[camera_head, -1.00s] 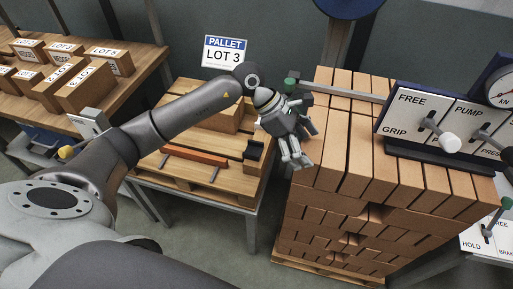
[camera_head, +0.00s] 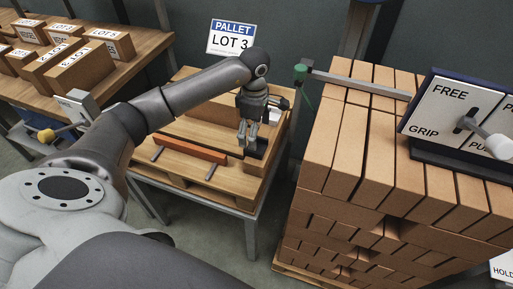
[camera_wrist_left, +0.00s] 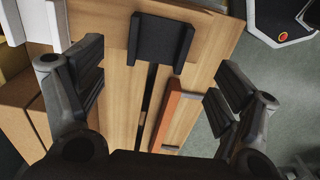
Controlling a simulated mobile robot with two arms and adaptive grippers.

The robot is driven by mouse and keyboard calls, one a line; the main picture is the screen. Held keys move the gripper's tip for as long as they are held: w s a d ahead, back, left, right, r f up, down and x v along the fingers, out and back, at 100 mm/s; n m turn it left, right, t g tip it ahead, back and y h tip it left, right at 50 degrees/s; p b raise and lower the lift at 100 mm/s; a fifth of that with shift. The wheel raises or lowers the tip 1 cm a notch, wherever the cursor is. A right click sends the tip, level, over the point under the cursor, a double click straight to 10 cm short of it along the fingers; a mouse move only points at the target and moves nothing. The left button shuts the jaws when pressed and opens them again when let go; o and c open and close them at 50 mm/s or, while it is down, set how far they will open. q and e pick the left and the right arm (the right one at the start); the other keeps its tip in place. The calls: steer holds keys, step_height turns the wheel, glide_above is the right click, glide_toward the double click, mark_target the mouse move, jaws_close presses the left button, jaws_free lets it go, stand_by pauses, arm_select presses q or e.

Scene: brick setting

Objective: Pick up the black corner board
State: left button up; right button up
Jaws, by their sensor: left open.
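The black corner board (camera_wrist_left: 160,43) lies on the wooden pallet table (camera_wrist_left: 222,45), in the upper middle of the left wrist view. It looks like a flat black piece with raised sides. In the head view it shows partly (camera_head: 260,150), just right of my left gripper (camera_head: 247,146), which hides some of it. My left gripper (camera_wrist_left: 160,88) is open and empty, fingers wide apart, pointing down. In the wrist view the board lies ahead of the space between the fingers, and I see no contact.
A brick stack (camera_head: 345,150) with a lever panel (camera_head: 455,115) stands at right. The LOT 3 sign (camera_head: 230,38) is behind. Labelled boxes (camera_head: 85,65) sit on the left bench.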

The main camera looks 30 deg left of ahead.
mark_target(262, 143)
arm_select(q)
steer(key=shift+f, duration=0.65)
step_height(262, 143, down, 4)
steer(key=shift+w+d+f+p, duration=0.1)
steer(key=shift+w+f+p, duration=0.1)
steer(key=shift+p, duration=0.45)
arm_select(e)
steer(key=shift+w+a+r, duration=0.3)
steer(key=shift+w+r, duration=0.3)
steer(key=shift+r, duration=0.05)
arm_select(q)
steer(key=shift+c, duration=0.3)
steer(key=c, duration=1.1)
arm_select(e)
steer(key=shift+s+d, duration=0.1)
steer(key=shift+s, duration=0.05)
